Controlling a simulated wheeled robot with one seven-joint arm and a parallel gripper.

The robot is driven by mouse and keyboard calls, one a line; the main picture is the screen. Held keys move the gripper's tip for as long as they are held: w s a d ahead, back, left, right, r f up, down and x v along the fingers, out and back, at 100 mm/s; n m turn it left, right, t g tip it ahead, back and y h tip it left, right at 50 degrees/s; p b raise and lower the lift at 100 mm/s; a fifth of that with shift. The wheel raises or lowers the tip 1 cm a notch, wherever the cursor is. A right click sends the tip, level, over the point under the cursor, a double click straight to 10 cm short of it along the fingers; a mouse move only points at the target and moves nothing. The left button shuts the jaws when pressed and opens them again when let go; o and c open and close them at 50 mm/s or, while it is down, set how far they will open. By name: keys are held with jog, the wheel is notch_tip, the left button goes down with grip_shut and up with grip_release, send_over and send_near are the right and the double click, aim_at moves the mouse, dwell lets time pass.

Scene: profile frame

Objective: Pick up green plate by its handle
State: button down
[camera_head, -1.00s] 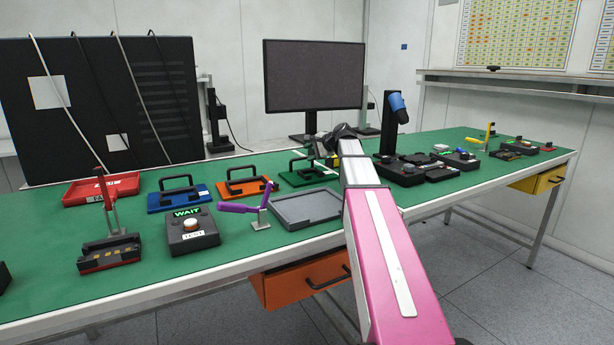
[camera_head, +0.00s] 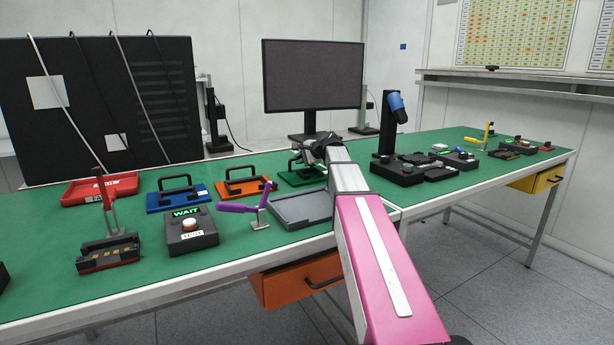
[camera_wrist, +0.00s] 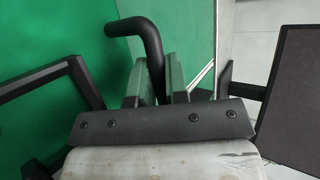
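The green plate (camera_head: 298,180) lies on the green bench top, right of the orange plate, with a black handle standing up from it. My gripper (camera_head: 312,151) is over its back right side in the head view and partly hides it. In the wrist view my gripper's two fingers (camera_wrist: 158,82) are apart. A bent black bar (camera_wrist: 148,38) shows between and beyond them; I cannot tell whether they touch it. An angular black handle (camera_wrist: 42,80) shows at the left over bright green. I cannot tell for sure which black part belongs to the green plate.
The orange plate (camera_head: 232,192) and blue plate (camera_head: 164,202) lie to the left. A grey tray (camera_head: 300,208) is in front, with a purple lever (camera_head: 238,207) beside it. The monitor (camera_head: 313,80) stands behind. Black devices (camera_head: 398,171) are to the right.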

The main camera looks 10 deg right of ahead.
jog(key=shift+r, duration=0.1)
jog(key=r, duration=0.2)
jog(key=a+r, duration=0.1)
jog(key=r, duration=0.1)
jog(key=shift+s+r, duration=0.1)
jog(key=shift+r, duration=0.2)
jog(key=s+a+r, duration=0.2)
jog(key=a+r, duration=0.4)
jog(key=a, duration=0.4)
jog(key=shift+s+a+r, duration=0.15)
jog(key=shift+s+a, duration=0.05)
jog(key=shift+s, duration=0.1)
